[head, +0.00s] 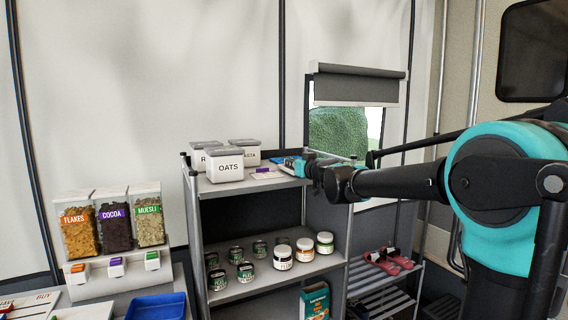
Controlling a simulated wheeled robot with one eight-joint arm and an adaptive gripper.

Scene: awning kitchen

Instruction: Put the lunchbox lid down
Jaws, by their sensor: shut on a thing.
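My gripper (306,167) is at the right end of the top of the grey shelf unit (222,187), with the arm reaching in from the right. It is shut on a small light-blue piece (288,162), seemingly the lunchbox lid, of which little shows. I cannot tell whether this piece touches the shelf top. A flat white item with a purple mark (264,172) lies just left of it. A blue open tray or box (156,307) is at the bottom left; I cannot tell whether it is the lunchbox.
White canisters with grey lids, one marked OATS (225,166), stand left on the shelf top. Tins and jars (282,254) fill the shelf below. Cereal dispensers (115,225) stand at the left. A rack with red shoes (382,262) is at the right.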

